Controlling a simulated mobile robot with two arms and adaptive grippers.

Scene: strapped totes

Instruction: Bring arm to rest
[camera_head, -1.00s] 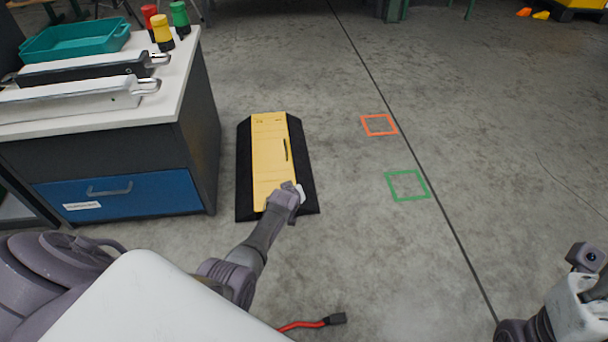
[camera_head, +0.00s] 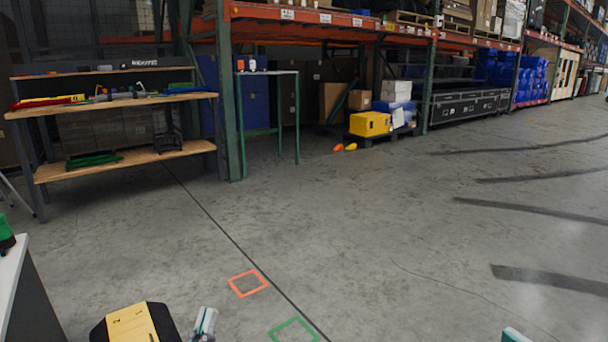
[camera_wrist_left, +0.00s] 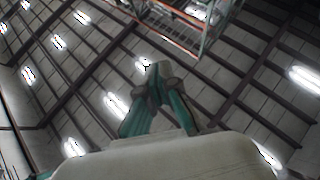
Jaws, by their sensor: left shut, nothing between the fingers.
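My left gripper (camera_head: 204,322) shows at the bottom edge of the head view, pointing up, to the right of a yellow-and-black block (camera_head: 137,325) on the floor. In the left wrist view its two teal fingers (camera_wrist_left: 155,72) come together at their tips, with nothing between them. Behind them are the ceiling beams and lights, so the gripper points upward. A small teal tip (camera_head: 515,335) at the bottom right of the head view looks like part of my right gripper; the rest is out of frame.
A white-topped cabinet (camera_head: 12,270) stands at the left edge. Orange (camera_head: 248,283) and green (camera_head: 294,330) squares mark the floor. A wooden workbench (camera_head: 120,102) and tall racks (camera_head: 330,22) stand at the back. The floor in the middle and right is clear.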

